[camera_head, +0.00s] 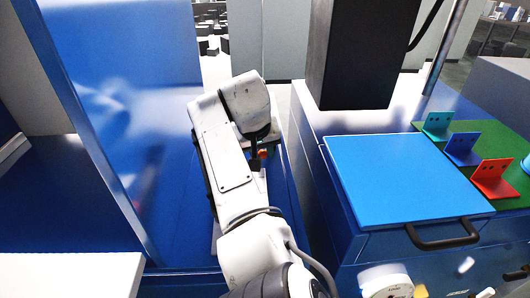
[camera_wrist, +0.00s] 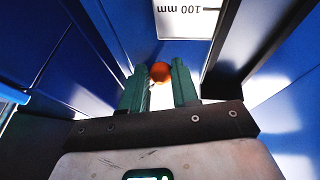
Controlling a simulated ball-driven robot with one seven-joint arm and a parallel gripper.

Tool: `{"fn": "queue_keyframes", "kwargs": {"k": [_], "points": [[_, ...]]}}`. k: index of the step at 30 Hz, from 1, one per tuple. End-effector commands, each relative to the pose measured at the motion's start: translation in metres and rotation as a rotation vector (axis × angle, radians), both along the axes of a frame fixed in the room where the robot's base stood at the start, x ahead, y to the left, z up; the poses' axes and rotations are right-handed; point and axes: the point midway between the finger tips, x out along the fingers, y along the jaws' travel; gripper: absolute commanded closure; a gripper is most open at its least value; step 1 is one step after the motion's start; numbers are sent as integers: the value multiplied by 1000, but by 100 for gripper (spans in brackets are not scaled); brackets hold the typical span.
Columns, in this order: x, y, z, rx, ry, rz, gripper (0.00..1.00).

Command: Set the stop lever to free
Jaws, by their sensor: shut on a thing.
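The stop lever shows as an orange-red knob (camera_wrist: 160,72) in the wrist view, between the tips of my gripper's two green fingers. My gripper (camera_wrist: 160,90) is shut on this knob. In the head view the knob (camera_head: 263,154) is a small red-orange spot beside the end of my white arm, low between the blue panels. My gripper (camera_head: 256,160) is mostly hidden there by my arm. The lever's shaft and its base are not clearly visible, so I cannot tell its setting.
A tall blue panel (camera_head: 125,100) stands left of my arm. To the right is a blue cabinet top (camera_head: 400,180) with a black handle (camera_head: 442,236) and a dark column (camera_head: 362,50). Teal, blue and red brackets (camera_head: 492,178) stand on a green mat. A "100 mm" label (camera_wrist: 188,18) lies ahead.

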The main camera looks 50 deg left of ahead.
Motion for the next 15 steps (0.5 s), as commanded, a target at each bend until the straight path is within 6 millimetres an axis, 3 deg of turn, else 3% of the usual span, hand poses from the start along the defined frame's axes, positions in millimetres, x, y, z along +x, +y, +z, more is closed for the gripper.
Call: {"fn": "queue_keyframes", "kwargs": {"k": [11,12,15], "points": [[-2,2,-1,4,2,1,100],[-2,2,-1,4,2,1,70],[-2,2,-1,3,2,1,60]]}}
